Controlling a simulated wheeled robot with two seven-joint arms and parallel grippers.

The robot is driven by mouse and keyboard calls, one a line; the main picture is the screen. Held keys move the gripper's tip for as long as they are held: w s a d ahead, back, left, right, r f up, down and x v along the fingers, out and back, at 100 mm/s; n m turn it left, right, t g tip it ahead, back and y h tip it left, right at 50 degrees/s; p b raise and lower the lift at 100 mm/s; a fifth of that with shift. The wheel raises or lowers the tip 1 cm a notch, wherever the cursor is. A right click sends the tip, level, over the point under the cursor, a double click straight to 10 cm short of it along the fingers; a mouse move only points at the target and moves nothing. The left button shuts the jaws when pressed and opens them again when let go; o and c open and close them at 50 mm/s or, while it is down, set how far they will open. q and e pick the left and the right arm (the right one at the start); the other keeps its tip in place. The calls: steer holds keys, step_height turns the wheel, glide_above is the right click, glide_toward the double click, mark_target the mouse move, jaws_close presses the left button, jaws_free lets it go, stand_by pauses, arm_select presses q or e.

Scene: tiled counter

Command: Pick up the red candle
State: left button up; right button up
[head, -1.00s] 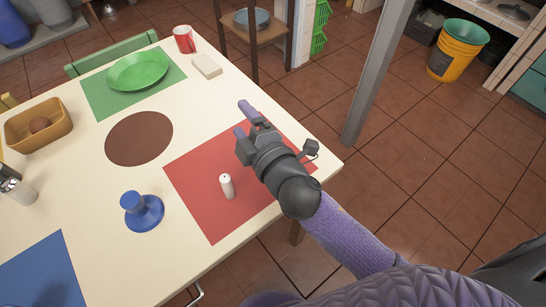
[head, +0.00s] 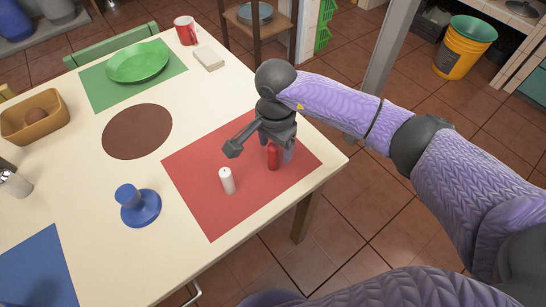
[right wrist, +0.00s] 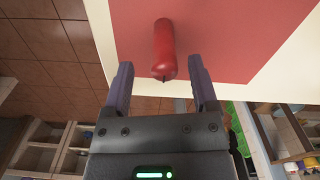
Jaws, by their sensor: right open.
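The red candle (head: 273,158) stands upright on the red mat (head: 215,215), toward the mat's right side. In the right wrist view the red candle (right wrist: 164,50) lies ahead of and between the two open fingers of my right gripper (right wrist: 161,85), apart from both. A white candle (head: 227,181) stands on the same mat, to the left of the red one. My left gripper is out of view.
A blue candle holder (head: 138,206) stands left of the red mat. A brown round mat (head: 137,131), a green plate (head: 138,63), a red mug (head: 185,31) and a tan tray (head: 32,118) are further off. The table's right edge is near my gripper.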

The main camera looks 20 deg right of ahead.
mark_target(273, 154)
steer(key=f, duration=0.2)
steer(key=f+b, duration=0.1)
steer(key=shift+w+a+f, duration=0.15)
steer(key=shift+a+f, duration=0.05)
steer(key=shift+f, duration=0.15)
steer(key=shift+r, duration=0.1)
jaws_close()
steer(key=shift+r, duration=0.1)
